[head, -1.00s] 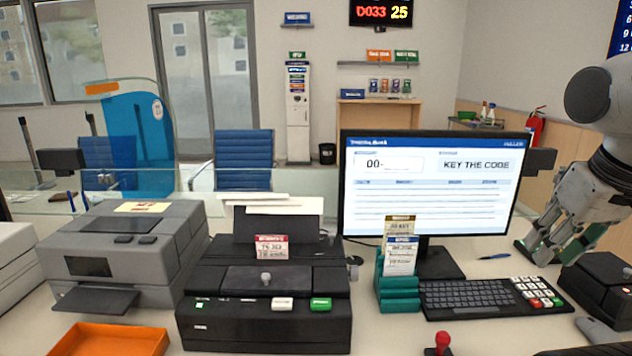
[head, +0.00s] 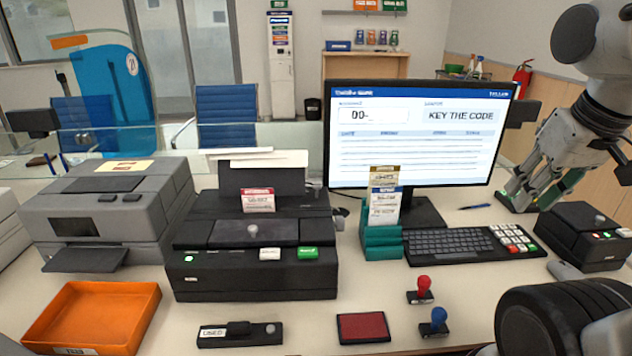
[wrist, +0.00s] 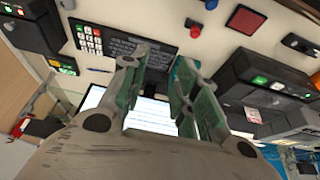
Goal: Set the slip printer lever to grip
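A black printer (head: 250,275) stands centre-left on the counter in the head view, with sheets at its back, a red-topped label, a round grey knob (head: 252,231) on top, and white and green buttons in front. It seems to be the slip printer, but I cannot tell which part is its lever or how it is set. A black machine with a green light (wrist: 262,78) at the right of the wrist view appears to be it. My gripper (head: 533,196) hangs above the counter at the far right, well away from it. Its green-padded fingers (wrist: 160,100) are apart and empty.
A grey printer (head: 112,205) and an orange tray (head: 145,325) are left. A monitor (head: 415,140), card holder (head: 383,242), keyboard (head: 445,244) and small black device (head: 580,240) are right. Red (head: 420,290) and blue (head: 435,322) stamps and a red pad (head: 363,327) are in front.

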